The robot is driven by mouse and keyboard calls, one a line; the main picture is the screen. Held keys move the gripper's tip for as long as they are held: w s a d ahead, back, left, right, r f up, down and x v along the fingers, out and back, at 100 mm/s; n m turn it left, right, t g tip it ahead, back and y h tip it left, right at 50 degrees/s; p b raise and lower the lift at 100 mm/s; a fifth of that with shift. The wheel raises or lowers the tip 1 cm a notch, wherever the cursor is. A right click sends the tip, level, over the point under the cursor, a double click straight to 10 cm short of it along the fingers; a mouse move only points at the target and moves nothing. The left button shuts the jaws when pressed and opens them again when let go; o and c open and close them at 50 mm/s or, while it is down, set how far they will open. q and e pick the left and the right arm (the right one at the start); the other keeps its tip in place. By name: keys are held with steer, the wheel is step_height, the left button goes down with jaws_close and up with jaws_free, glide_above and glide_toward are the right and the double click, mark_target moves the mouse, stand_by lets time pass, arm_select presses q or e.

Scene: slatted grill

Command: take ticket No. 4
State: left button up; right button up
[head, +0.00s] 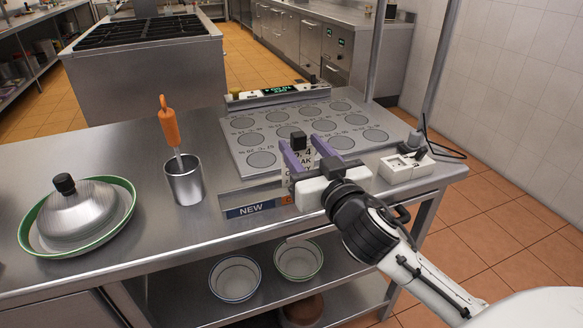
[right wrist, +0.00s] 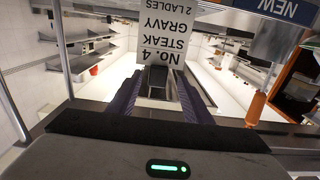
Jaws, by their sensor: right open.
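Ticket No. 4 (right wrist: 163,38) is a white slip reading "No. 4 STEAK GRAVY 2 LADLES", upside down in the right wrist view. In the head view the ticket (head: 305,155) shows only in part, behind my right gripper. My right gripper (head: 309,154) has its purple fingers apart, at the ticket rail's right part. In the right wrist view the open fingers (right wrist: 159,82) point at the ticket's heading end; I cannot tell whether the paper is between them. My left gripper is not in view.
The rail's blue NEW label (head: 250,210) is at the counter's front edge. Behind lies a grey board with several round discs (head: 249,139). A steel cup (head: 184,181) with an orange-handled tool, a domed lid on a green-rimmed dish (head: 80,215) and a white box (head: 398,168) stand nearby.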

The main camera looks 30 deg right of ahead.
steer(key=p+x, duration=0.1)
steer(key=x, duration=0.6)
steer(key=shift+w+d+f, duration=0.15)
steer(key=shift+d+f, duration=0.05)
jaws_close()
